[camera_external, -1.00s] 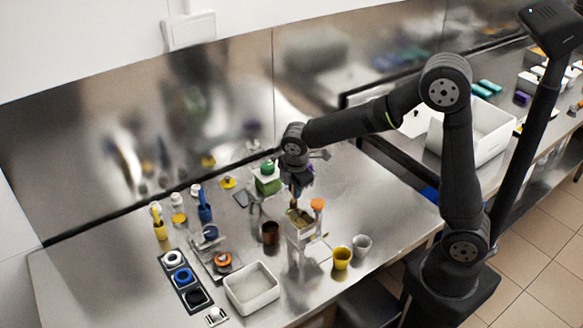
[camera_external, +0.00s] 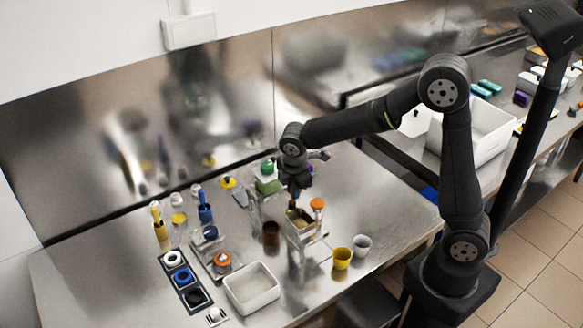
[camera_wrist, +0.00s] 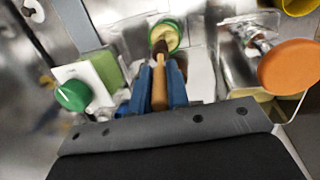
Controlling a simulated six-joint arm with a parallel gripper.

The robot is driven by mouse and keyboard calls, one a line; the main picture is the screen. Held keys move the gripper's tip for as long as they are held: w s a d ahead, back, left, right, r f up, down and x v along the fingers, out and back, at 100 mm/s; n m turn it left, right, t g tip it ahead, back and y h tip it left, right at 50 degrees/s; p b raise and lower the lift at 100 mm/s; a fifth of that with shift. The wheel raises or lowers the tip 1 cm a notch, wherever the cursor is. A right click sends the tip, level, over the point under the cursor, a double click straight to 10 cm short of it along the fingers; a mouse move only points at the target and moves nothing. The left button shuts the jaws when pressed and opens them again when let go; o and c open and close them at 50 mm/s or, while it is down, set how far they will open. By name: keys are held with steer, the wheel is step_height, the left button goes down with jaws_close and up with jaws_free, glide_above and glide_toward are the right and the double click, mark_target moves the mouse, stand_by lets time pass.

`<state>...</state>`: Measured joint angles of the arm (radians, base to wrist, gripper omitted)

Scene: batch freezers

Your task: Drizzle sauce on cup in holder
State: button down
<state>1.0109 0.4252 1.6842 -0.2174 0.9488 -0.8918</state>
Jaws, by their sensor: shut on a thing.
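The tool's dark brown end (camera_wrist: 160,48) reaches over the near edge of a green-rimmed cup (camera_wrist: 178,28) with pale yellow content. Whether the tool touches the content is unclear. The cup's lower part and holder are hard to make out. In the external view my gripper (camera_external: 297,188) hangs over the workbench, just above an open metal box (camera_external: 302,232) with an orange-knobbed part.
A green-knobbed container (camera_wrist: 73,95) is left of the fingers, and an orange knob (camera_wrist: 290,67) is close on the right. A brown cup (camera_external: 271,233), a yellow cup (camera_external: 342,258), a grey cup (camera_external: 362,245) and a white tub (camera_external: 251,288) stand on the bench.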

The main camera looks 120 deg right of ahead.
steer(key=shift+s, duration=0.25)
steer(key=shift+s, duration=0.35)
steer(key=shift+w, duration=0.1)
steer(key=shift+w, duration=0.65)
steer(key=shift+r, duration=0.1)
steer(key=shift+r, duration=3.4)
